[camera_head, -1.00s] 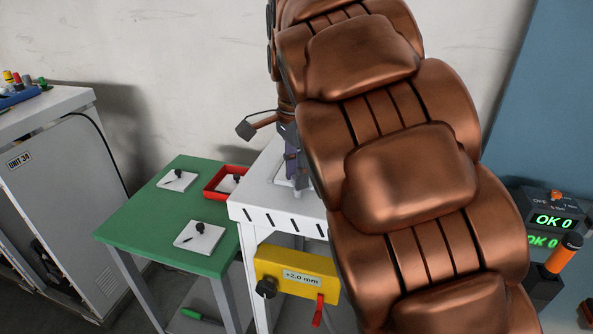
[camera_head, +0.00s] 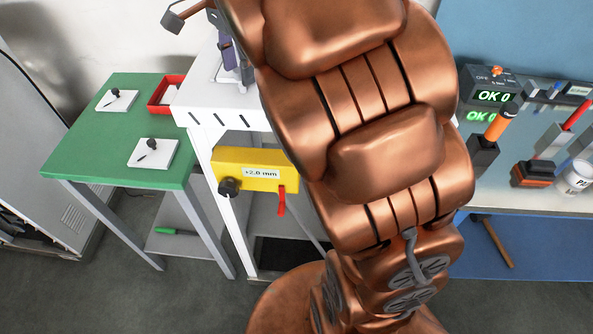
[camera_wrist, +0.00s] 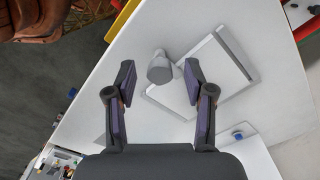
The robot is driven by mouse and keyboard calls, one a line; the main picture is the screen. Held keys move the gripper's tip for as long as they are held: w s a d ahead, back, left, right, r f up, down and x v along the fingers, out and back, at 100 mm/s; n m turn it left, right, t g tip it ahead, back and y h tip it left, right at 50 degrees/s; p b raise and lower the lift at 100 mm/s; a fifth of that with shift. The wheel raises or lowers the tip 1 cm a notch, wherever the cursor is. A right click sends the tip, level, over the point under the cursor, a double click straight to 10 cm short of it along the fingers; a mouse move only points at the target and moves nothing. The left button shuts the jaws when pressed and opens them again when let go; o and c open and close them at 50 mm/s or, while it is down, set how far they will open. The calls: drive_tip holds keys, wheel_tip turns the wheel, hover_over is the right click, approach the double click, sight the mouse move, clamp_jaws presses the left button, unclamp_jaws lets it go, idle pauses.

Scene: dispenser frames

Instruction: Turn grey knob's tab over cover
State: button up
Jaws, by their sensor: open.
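The grey knob (camera_wrist: 160,70) shows in the wrist view on a white top. It is a round knob with a small tab pointing to the top of the picture. A pale square frame with a flat cover panel (camera_wrist: 207,72) lies beside it on the right, and the tab points away from the panel. My gripper (camera_wrist: 160,73) is open, with one dark finger on each side of the knob; I cannot tell whether either touches it. In the head view my gripper (camera_head: 232,60) is partly seen over the white bench (camera_head: 205,95); my arm hides the knob there.
A green table (camera_head: 85,150) with white plates and a red tray (camera_head: 165,95) stands left. A yellow box (camera_head: 240,170) marked "+2.0 mm" with a black knob and red lever hangs on the bench front. A bench with a display (camera_head: 492,96) reading "OK 0" is at right.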

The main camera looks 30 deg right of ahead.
drive_tip(key=n+b, duration=0.1)
drive_tip(key=n, duration=0.7)
drive_tip(key=shift+n+b, duration=0.35)
drive_tip(key=shift+n, duration=0.05)
drive_tip(key=n, duration=0.4)
drive_tip(key=shift+s+p, duration=0.1)
drive_tip(key=shift+p, duration=0.3)
drive_tip(key=n+p, duration=0.2)
drive_tip(key=n, duration=0.3)
drive_tip(key=shift+d+r, duration=0.1)
drive_tip(key=shift+r+b, duration=0.85)
drive_tip(key=shift+r, duration=1.45)
drive_tip(key=shift+r+p, duration=0.95)
drive_tip(key=shift+r, duration=0.65)
drive_tip(key=s+f+m+g+b, duration=0.1)
drive_tip(key=s+f+b, duration=0.3)
drive_tip(key=s+f, duration=2.2)
drive_tip(key=shift+a+m+g+b, duration=0.25)
drive_tip(key=shift+m+g+b, duration=0.05)
drive_tip(key=shift+g, duration=0.1)
